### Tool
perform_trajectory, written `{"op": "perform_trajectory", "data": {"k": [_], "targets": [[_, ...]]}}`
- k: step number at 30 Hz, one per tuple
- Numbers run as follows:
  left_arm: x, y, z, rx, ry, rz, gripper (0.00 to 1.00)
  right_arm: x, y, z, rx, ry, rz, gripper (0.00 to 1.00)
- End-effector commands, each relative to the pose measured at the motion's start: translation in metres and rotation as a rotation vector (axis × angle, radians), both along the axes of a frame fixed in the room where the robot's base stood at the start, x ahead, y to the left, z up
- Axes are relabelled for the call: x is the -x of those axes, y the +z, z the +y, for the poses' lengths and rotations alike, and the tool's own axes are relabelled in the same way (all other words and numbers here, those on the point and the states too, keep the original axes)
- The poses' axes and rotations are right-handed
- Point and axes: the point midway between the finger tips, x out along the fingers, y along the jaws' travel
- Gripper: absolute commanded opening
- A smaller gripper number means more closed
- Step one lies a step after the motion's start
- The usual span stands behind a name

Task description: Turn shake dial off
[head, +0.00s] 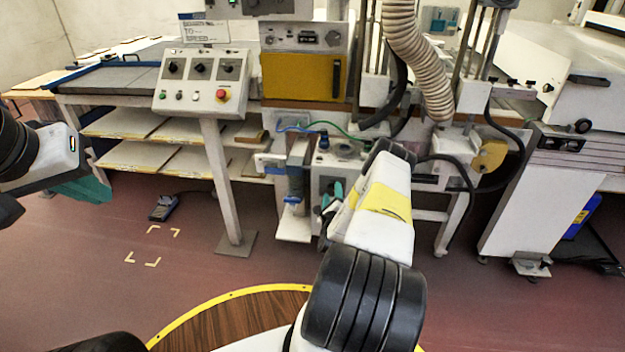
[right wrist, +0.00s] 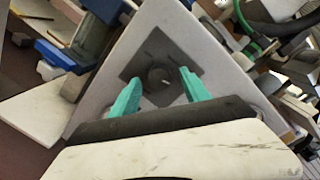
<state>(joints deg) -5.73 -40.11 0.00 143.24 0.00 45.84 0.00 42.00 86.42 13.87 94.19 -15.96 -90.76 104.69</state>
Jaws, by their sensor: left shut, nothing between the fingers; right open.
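The shake dial (right wrist: 157,75) is a round black knob on a dark square plate (right wrist: 146,54), set in a pale panel (right wrist: 190,35). A small light mark shows on its right side in the right wrist view. My right gripper (right wrist: 160,82) is open, with one green finger on each side of the dial in that view. I cannot tell whether the fingers touch it. In the head view my right gripper (head: 332,195) is at the front of the low white machine (head: 335,165), and the arm partly hides it. My left gripper (head: 88,190) is shut and empty at the far left, well away from the dial.
A control panel (head: 200,82) with several knobs and a red button stands on a post left of the machine. Blue and green hoses (head: 325,125) run above the machine. A ribbed duct (head: 415,50) hangs at right.

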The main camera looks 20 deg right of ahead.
Motion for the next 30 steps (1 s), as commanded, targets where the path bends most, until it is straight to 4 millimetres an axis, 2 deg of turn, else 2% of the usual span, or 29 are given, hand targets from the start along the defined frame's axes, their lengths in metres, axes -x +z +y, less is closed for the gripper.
{"op": "perform_trajectory", "data": {"k": [5,12,14,23,30], "targets": [[0.0,0.0,0.0,0.0,0.0,0.0,0.0,-0.0001,0.0001,0.0,0.0,0.0,0.0,0.55],[0.0,0.0,0.0,0.0,0.0,0.0,0.0,0.0001,0.0001,0.0001,0.001,0.0,0.0,0.1],[0.0,0.0,0.0,0.0,0.0,0.0,0.0,0.0001,0.0001,0.0001,0.001,0.0,0.0,0.0],[0.0,0.0,0.0,0.0,0.0,0.0,0.0,0.0001,0.0002,0.0002,0.025,0.0,0.016,0.0],[0.0,0.0,0.0,0.0,0.0,0.0,0.0,0.0002,0.0009,0.0002,0.132,0.0,0.082,0.0]]}}
